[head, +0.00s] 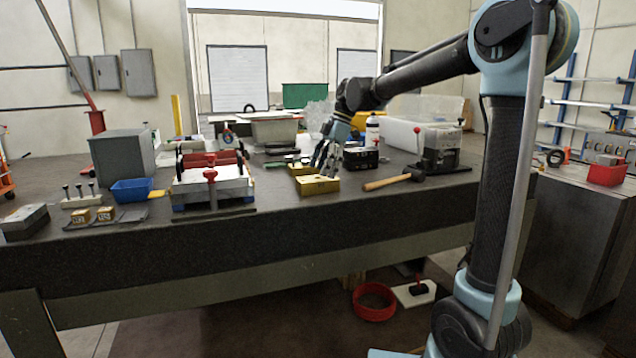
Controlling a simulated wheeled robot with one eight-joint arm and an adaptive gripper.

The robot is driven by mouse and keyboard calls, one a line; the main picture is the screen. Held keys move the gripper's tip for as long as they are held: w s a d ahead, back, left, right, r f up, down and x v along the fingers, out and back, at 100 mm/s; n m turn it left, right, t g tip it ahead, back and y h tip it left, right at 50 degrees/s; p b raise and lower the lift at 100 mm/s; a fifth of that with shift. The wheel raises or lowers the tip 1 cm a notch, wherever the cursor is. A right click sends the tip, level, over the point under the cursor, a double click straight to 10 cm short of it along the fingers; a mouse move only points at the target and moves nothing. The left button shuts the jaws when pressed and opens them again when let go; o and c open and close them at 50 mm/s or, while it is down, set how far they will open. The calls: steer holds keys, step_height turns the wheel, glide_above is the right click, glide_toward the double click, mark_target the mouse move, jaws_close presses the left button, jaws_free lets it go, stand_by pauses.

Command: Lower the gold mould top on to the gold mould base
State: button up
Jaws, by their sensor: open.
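A gold block (318,187) lies near the front edge of the bench, right of centre. A second gold piece (301,170) shows just behind it and to its left. Which is the mould top and which the base I cannot tell at this size. My gripper (325,163) is open and points down, close behind and above the front gold block. Its fingers cover part of the space between the gold pieces. Whether the fingers touch either piece is not clear.
A mallet (394,181) and a black box (361,158) lie to the right of the gold blocks. A clamp fixture with red handles (212,185) stands to the left. A blue bin (131,190) and small gold blocks (105,214) are farther left. The bench front edge is close.

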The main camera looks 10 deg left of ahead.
mark_target(318, 178)
steer(key=shift+x, duration=2.25)
steer(key=shift+c, duration=0.3)
steer(key=c, duration=1.8)
steer(key=shift+r, duration=0.15)
steer(key=shift+r, duration=1.1)
steer(key=shift+r, duration=0.2)
